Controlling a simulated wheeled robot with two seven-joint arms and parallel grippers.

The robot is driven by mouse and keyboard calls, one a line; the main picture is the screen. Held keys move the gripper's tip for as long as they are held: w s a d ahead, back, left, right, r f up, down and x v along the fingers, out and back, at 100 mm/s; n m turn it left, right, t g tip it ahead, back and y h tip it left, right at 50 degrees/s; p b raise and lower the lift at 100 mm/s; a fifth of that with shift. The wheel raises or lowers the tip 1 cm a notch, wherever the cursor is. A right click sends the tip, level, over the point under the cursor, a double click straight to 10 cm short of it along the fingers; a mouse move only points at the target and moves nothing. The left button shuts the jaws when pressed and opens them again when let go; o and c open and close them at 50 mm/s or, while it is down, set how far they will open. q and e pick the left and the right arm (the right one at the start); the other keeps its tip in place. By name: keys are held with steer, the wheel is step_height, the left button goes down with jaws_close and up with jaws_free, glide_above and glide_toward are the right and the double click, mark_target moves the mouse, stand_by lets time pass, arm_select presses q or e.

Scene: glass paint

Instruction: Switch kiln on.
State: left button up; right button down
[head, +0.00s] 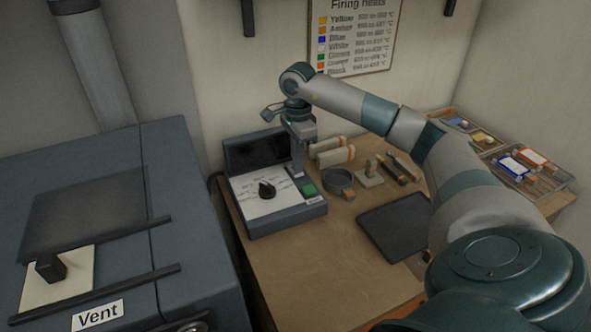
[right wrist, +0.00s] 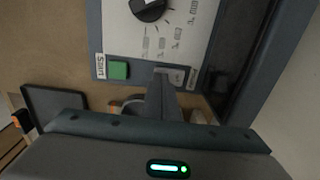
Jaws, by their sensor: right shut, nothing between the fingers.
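The control box (head: 285,218) stands on the wooden table, with a white sloped panel, a black dial (head: 266,189) and a green button (head: 309,190). In the right wrist view the green button (right wrist: 118,70) sits beside a "Start" label, and the dial (right wrist: 150,9) is at the top. My right gripper (head: 298,172) is shut and empty, pointing down at the panel's far right part. In the right wrist view its fingertips (right wrist: 167,72) are over a small labelled spot beside the green button; they hide what is there. I cannot tell whether they touch it. My left gripper is out of view.
A large grey-blue kiln body (head: 190,215) with a "Vent" label (head: 98,314) stands at the left. A dark square pad (head: 393,226) lies on the table. Small tools and a round tin (head: 338,181) lie right of the box. Trays (head: 525,172) stand at the far right.

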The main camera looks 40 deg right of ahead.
steer(key=shift+f, duration=0.3)
step_height(320, 180, up, 7)
steer(key=p, duration=0.3)
steer(key=shift+p, duration=0.3)
stand_by(0.6)
stand_by(0.7)
